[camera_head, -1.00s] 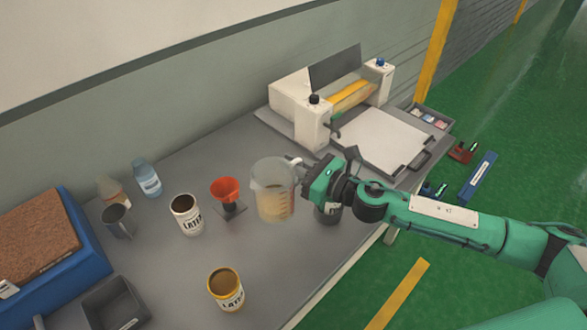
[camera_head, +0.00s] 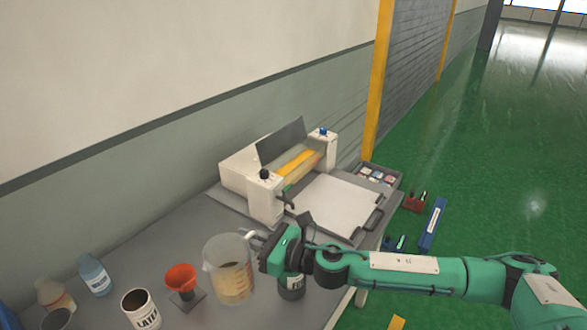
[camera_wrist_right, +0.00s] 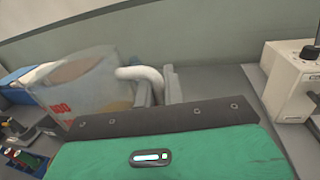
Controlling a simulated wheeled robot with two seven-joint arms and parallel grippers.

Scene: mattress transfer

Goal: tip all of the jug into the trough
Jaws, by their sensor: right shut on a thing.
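The jug (camera_head: 229,270) is clear with a tan liquid in its lower part. It is upright at the lower middle of the head view; I cannot tell whether its base touches the table. My right gripper (camera_head: 257,238) is shut on its handle, from the right. In the right wrist view the jug (camera_wrist_right: 88,90) is left of the fingers, its pale handle (camera_wrist_right: 143,74) reaching between them. The trough is probably part of the white roller machine (camera_head: 262,203), behind and right of the jug, by its yellow-orange roller (camera_head: 298,165). My left gripper is not in view.
A red funnel (camera_head: 181,277) stands left of the jug, with a LATEX can (camera_head: 140,310) and bottles (camera_head: 94,275) further left. A dark jar (camera_head: 291,284) is under my right gripper. A white plate (camera_head: 333,205) lies before the machine. A wall runs behind the table.

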